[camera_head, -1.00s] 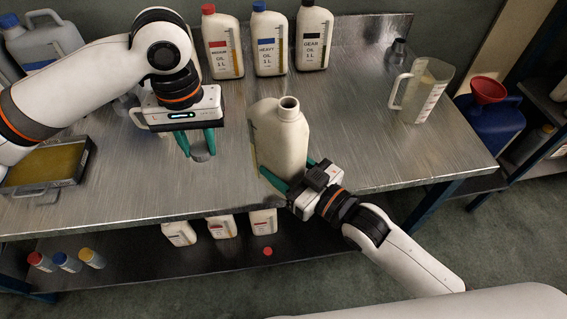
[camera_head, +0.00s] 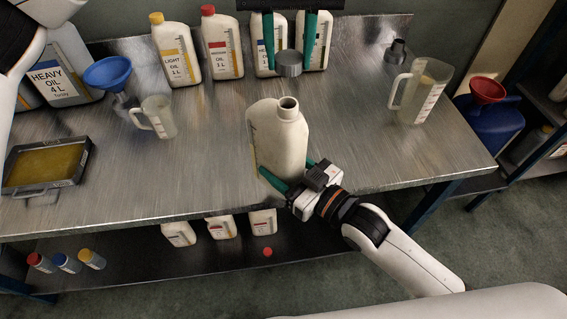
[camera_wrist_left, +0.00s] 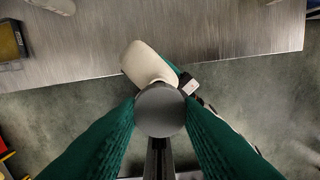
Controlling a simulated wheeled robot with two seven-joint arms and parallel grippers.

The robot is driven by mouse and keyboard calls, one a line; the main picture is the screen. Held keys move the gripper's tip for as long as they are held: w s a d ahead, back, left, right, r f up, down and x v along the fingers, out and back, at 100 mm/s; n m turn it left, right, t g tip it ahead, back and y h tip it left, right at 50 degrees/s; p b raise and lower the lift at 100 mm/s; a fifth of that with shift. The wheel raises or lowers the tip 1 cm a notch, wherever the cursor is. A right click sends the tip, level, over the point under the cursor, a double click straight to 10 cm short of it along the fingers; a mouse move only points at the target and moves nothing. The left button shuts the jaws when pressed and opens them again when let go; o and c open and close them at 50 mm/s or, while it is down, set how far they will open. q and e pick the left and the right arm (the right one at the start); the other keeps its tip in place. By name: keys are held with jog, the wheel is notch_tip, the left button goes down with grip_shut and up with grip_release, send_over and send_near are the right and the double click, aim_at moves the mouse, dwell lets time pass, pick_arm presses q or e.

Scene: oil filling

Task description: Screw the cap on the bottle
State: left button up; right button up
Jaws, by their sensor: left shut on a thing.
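The open cream bottle (camera_head: 277,140) stands upright on the metal workbench, its round mouth (camera_head: 288,104) bare. My right gripper (camera_head: 287,170) is shut on the bottle low down, one green finger on each side. My left gripper (camera_head: 290,58) is shut on a grey cap (camera_head: 289,64) and holds it in the air above the bottle's mouth, apart from it. In the left wrist view the cap (camera_wrist_left: 160,111) sits between the green fingers and hides the mouth. Part of the bottle's body (camera_wrist_left: 143,62) shows beyond it.
Oil bottles, including a yellow-capped one (camera_head: 176,55) and a red-capped one (camera_head: 221,45), line the back. A blue funnel (camera_head: 107,72), a small jug (camera_head: 158,119) and a tray (camera_head: 76,170) are at left. A clear jug (camera_head: 424,92) stands at right. The bench around the bottle is clear.

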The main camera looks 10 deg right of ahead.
aim_at(288, 104)
pick_arm(q)
jog(key=shift+f, duration=0.15)
jog(key=shift+f, duration=1.9)
jog(key=shift+f, duration=0.85)
jog(key=shift+s+f, duration=0.1)
jog(key=shift+f, duration=0.4)
